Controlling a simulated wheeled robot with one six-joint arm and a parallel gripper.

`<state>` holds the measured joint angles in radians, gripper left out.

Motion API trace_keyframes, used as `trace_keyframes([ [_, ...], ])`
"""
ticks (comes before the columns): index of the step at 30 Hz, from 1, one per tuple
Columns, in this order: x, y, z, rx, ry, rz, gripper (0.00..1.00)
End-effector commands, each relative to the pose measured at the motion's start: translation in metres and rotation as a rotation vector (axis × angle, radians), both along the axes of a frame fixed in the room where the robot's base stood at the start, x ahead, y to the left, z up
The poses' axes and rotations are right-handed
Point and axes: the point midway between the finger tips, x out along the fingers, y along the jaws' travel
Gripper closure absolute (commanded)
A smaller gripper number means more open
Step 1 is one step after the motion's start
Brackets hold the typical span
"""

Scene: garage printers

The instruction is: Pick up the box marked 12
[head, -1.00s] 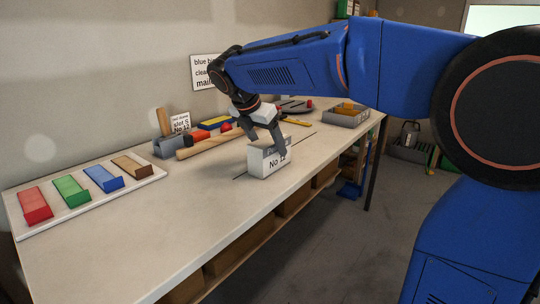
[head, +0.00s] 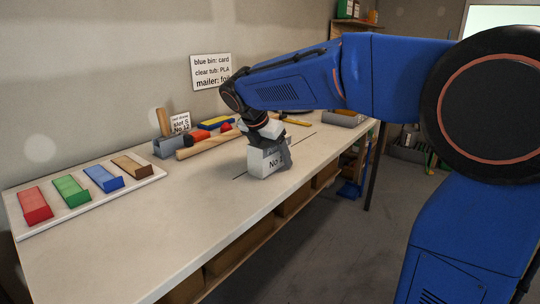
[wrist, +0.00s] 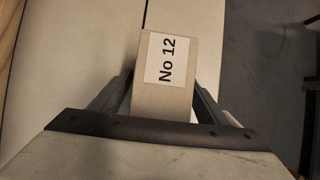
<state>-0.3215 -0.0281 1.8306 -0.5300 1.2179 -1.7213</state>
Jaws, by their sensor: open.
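The box marked "No 12" (head: 262,162) stands upright on the workbench (head: 130,228). In the wrist view the same box (wrist: 166,75) shows its white label, and it sits between the two fingers. My gripper (head: 268,157) is lowered over the box, with a finger in front of part of the label in the head view. In the wrist view my gripper (wrist: 163,97) is open, one finger on each side of the box. I cannot tell whether either finger touches it.
A white tray with red, green, blue and brown pieces (head: 97,195) lies at the left. The bench's front is clear.

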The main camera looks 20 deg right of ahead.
Motion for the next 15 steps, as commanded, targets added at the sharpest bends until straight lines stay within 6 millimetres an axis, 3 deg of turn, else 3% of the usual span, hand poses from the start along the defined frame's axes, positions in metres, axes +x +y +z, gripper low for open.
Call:
trace_keyframes([
  [5,-0.0002,0.0,-0.0018,0.0,0.0,0.0,0.31],
  [8,-0.0002,0.0,-0.0018,0.0,0.0,0.0,0.5],
  [12,-0.0002,0.0,-0.0018,0.0,0.0,0.0,0.84],
  [15,-0.0001,0.0,-0.0015,0.0,0.0,0.0,0.84],
])
